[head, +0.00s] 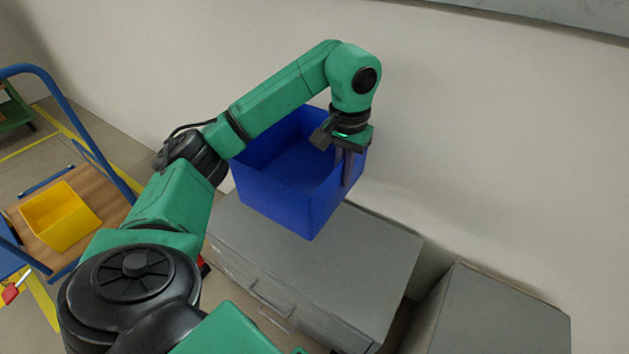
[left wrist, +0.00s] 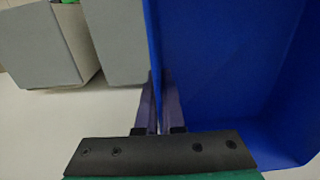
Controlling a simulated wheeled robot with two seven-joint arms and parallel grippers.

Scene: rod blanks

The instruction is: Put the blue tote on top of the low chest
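The blue tote (head: 283,191) is upright and looks empty in the head view, with its base over the left and back part of the low chest (head: 362,245). I cannot tell whether it touches the chest top. My left gripper (head: 347,165) points down at the tote's right wall, with its fingers shut on that wall. In the left wrist view the fingers (left wrist: 158,105) are close together at the edge of the blue tote (left wrist: 215,65). Part of the tote's rim is hidden behind my left arm. My right gripper does not show.
Another grey cabinet (head: 500,315) stands to the right of the chest, with a gap between them. A blue-framed cart (head: 115,205) with a yellow bin (head: 60,218) stands at the left. The wall (head: 480,130) is close behind. The chest's right part is bare.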

